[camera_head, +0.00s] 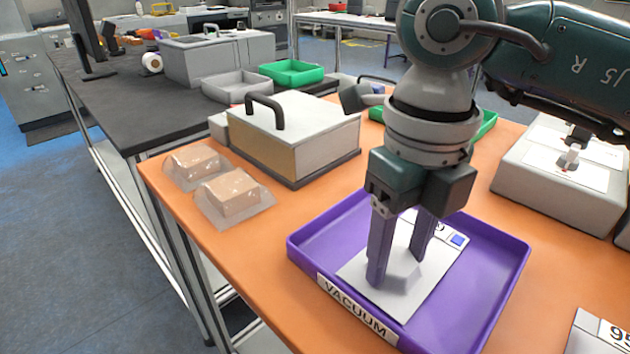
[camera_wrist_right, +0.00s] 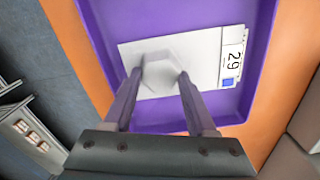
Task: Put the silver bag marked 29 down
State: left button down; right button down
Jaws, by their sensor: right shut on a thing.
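The silver bag marked 29 (camera_head: 356,270) lies flat in the purple tray (camera_head: 505,262), whose front label reads VACUUM. In the right wrist view the bag (camera_wrist_right: 208,57) shows its 29 label and a blue square at the right end. My right gripper (camera_head: 397,278) points down into the tray, its fingers shut on the raised middle of the bag; it also shows in the right wrist view (camera_wrist_right: 160,75). The bag looks to be on or just above the tray floor. I cannot tell whether it touches. My left gripper is not in view.
A white box with a handle (camera_head: 290,135) stands behind the tray. Two clear packages (camera_head: 233,195) lie at the orange table's left edge. A white device (camera_head: 565,180) stands at right. Another labelled bag (camera_head: 598,332) is at the lower right corner.

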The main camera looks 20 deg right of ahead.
aim_at(397, 261)
jog(key=shift+f, duration=0.1)
jog(key=shift+f, duration=0.15)
jog(key=shift+c, duration=1)
grip_release()
jog(key=shift+r, duration=0.45)
notch_tip(397, 261, up, 12)
jog(key=shift+f+p, duration=0.15)
jog(key=shift+p, duration=0.3)
